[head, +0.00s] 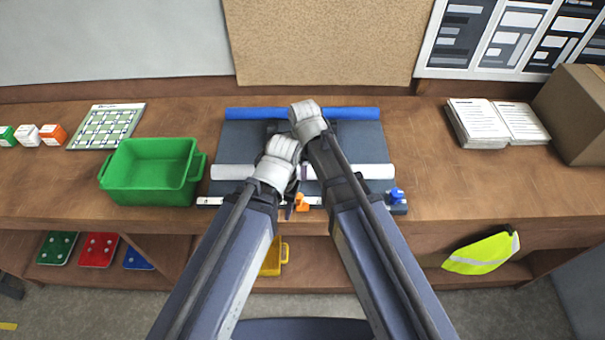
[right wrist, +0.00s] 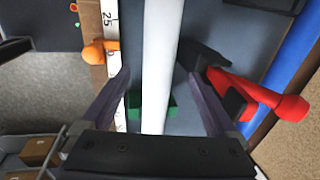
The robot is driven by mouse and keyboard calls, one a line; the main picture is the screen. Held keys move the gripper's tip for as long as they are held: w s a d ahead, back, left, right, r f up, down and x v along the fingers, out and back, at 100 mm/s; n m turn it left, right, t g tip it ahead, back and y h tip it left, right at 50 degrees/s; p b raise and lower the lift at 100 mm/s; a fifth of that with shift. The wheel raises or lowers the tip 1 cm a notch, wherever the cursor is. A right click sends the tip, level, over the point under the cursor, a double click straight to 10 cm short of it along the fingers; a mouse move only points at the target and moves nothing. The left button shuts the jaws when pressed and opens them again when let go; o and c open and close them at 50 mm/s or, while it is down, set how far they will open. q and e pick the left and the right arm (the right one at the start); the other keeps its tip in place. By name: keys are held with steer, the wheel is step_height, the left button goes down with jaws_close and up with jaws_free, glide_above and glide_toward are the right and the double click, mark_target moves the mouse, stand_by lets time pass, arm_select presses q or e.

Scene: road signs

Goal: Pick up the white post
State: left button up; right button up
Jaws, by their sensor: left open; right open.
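The white post (head: 350,172) lies left to right across the grey mat on the workbench; arms cover its middle. In the right wrist view the post (right wrist: 157,60) runs top to bottom between the two fingers of my right gripper (right wrist: 157,80). Those fingers are open, one on each side; I see no contact with the post. In the head view the right gripper is mostly hidden behind the arms. My left gripper (head: 291,205) is open near the front of the mat, close to the post and an orange knob (head: 302,201); its fingertips are hard to make out.
A blue post (head: 350,113) lies behind. A green bin (head: 150,180) stands left, papers (head: 480,122) and a box (head: 575,115) right. In the right wrist view a red clamp-like part (right wrist: 260,95), a green block (right wrist: 170,106) and a ruler (right wrist: 111,40) are close to the fingers.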

steer(key=f+b, duration=0.2)
steer(key=f, duration=0.1)
steer(key=f+b, duration=0.1)
steer(key=shift+w+f+b, duration=0.3)
steer(key=shift+b, duration=0.1)
steer(key=shift+r, duration=0.1)
steer(key=shift+c, duration=0.4)
jaws_close()
